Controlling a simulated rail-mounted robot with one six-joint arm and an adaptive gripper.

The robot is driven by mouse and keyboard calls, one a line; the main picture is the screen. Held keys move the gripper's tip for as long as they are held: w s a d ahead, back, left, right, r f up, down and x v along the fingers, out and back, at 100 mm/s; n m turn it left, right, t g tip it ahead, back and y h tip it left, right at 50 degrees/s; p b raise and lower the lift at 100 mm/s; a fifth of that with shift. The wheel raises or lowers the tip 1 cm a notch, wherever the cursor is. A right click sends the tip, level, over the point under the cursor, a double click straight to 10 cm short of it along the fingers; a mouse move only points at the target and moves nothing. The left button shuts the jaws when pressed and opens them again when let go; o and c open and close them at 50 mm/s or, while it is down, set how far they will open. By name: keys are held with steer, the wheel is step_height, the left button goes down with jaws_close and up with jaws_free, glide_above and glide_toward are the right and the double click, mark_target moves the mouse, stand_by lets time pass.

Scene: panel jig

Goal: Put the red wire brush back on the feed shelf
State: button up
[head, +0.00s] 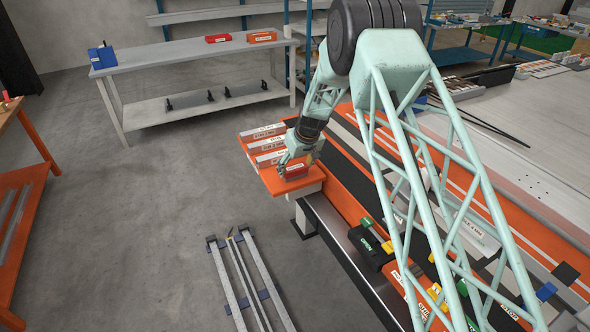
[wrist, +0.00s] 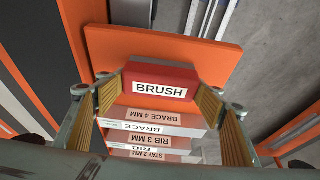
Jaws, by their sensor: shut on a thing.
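The red wire brush (wrist: 160,72), a red block with a white BRUSH label, sits between the two yellow-padded fingers of my gripper (wrist: 161,92) in the wrist view. My gripper is shut on it. The brush also shows in the head view (head: 297,172), low over the front part of the orange feed shelf (head: 272,186). In the wrist view, bare orange shelf (wrist: 205,52) lies around and beyond the brush. I cannot tell whether its underside touches the shelf.
Several labelled pale bars, including BRACE 4 MM (wrist: 165,117) and RIB 3 MM (wrist: 163,141), lie in a row beside the brush. A black and green case (head: 371,245) stands on the bench right of the shelf. Floor stands (head: 250,280) are below.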

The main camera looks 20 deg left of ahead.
steer(key=shift+f, duration=0.15)
steer(key=o, duration=0.8)
steer(key=shift+o, duration=0.2)
steer(key=shift+r, duration=0.2)
steer(key=shift+s+d+r, duration=0.15)
steer(key=shift+r, duration=0.5)
steer(key=v, duration=1)
steer(key=shift+r+p, duration=0.25)
steer(key=shift+p, duration=0.2)
steer(key=shift+s, duration=0.1)
steer(key=shift+d+r, duration=0.15)
